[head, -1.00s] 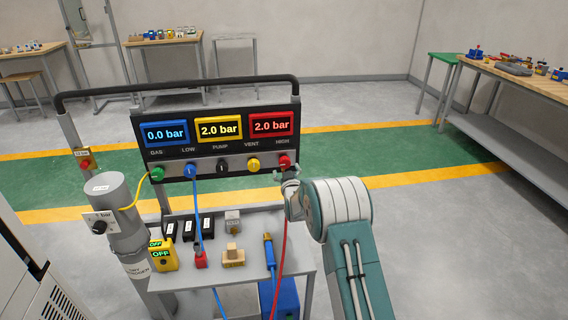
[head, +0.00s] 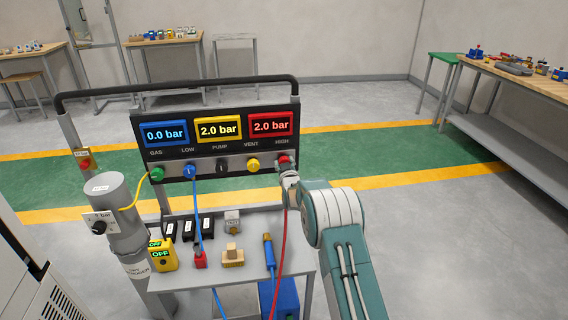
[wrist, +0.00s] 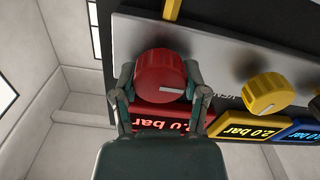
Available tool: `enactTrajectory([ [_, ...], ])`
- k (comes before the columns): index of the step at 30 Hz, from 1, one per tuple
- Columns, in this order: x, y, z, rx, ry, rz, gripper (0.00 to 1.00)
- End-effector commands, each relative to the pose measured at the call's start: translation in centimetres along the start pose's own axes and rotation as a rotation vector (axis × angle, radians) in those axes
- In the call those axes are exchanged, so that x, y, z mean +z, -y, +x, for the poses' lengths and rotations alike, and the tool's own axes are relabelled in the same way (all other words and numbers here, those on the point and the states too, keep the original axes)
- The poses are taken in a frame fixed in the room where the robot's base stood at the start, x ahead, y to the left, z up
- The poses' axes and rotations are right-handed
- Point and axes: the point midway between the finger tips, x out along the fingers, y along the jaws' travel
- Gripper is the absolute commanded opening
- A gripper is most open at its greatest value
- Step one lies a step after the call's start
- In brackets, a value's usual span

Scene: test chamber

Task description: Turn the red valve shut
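The red valve (head: 283,161) is the round knob at the right end of the panel's row, under the HIGH label. In the wrist view the red valve (wrist: 162,77) is large, with a white pointer line on its face slanting toward the right finger. My gripper (wrist: 160,80) has one finger on each side of the knob, and both appear to press its rim. In the head view my gripper (head: 286,172) is at the knob and partly covers it. The red display (head: 271,124) above reads 2.0 bar.
The yellow VENT knob (head: 253,165) sits beside the red one, then a black knob (head: 222,166), a blue knob (head: 190,171) and a green knob (head: 157,174). A red hose (head: 282,250) hangs below my gripper. A cart shelf (head: 215,279) holds small parts. Floor to the right is clear.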

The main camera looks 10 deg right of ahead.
Motion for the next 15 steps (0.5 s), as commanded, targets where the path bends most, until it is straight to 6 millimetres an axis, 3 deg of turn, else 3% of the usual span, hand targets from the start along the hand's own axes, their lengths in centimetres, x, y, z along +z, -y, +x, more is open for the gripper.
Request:
enactTrajectory([
  [15, -0.05, 0.09, 0.08, -0.002, -0.002, 0.075, 0.1],
])
